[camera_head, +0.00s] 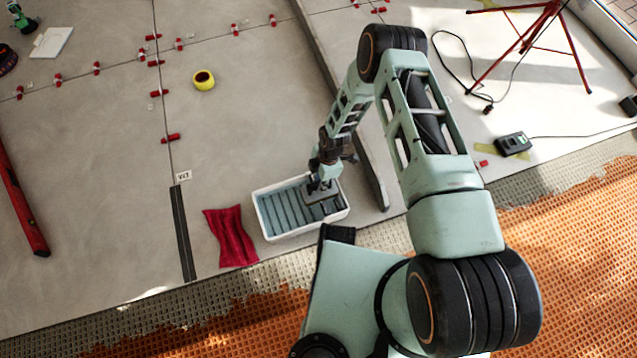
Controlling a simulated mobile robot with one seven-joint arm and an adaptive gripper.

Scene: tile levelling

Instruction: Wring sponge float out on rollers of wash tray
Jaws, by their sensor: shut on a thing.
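The wash tray (262,216) is a white rectangular tub on the grey tiles in the lower middle. Dark ribs, which look like its rollers (284,210), run across its blue-grey inside. My gripper (322,187) is over the right part of the tray, pointing down. It is shut on the sponge float (318,197), a grey block at the tray's right end. My fingers and wrist hide part of the float. I cannot tell whether the float touches the rollers.
A red cloth (231,237) lies just left of the tray. A long dark bar (349,120) runs close on the tray's right. Red levelling clips (170,138) dot the tile joints. A yellow tape roll (203,80) lies further back. Orange matting (560,240) covers the near floor.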

